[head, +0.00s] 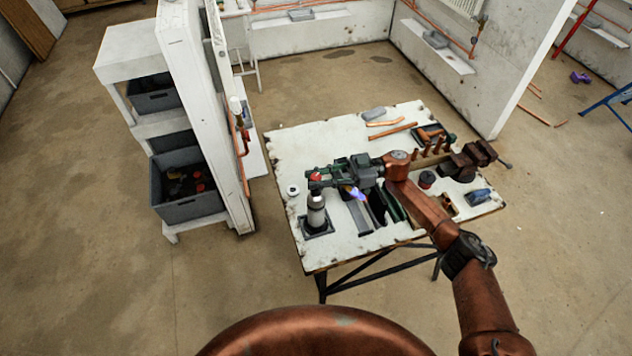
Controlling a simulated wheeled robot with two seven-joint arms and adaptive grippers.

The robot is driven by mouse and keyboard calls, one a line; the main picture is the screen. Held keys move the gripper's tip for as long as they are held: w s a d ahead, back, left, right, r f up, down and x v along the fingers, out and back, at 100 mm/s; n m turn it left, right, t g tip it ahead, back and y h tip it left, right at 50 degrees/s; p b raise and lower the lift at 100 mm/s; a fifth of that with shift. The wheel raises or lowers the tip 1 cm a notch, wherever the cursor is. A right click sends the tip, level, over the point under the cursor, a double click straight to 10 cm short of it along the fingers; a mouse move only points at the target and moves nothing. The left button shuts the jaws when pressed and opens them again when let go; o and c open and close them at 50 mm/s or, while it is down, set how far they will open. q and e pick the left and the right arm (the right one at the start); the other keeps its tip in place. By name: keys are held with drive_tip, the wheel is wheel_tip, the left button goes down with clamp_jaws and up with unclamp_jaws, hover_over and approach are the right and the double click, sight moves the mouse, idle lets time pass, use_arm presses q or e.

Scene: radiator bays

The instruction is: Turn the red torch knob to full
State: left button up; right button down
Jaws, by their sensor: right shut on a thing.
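The torch (316,212) stands upright in a dark square base (327,230) at the left front of the work table. It has a pale cylinder, and its red knob (316,177) shows at the top. My right gripper (319,179) reaches in from the right and is shut on the red knob. The gripper hides most of the torch head. A small blue-violet and white flame-like glow (357,193) shows just right of the torch, below the gripper. How far the knob is turned cannot be told. My left gripper is not in view.
The white work table (285,150) holds a small white roll (293,190), copper pipes (391,132), dark tools, a vise (468,160) and a blue item (479,195). A white partition and shelf with grey bins (188,208) stand left. Floor is clear in front.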

idle(0.4)
drive_tip(key=c, duration=1.6)
unclamp_jaws()
drive_tip(key=v, duration=1.2)
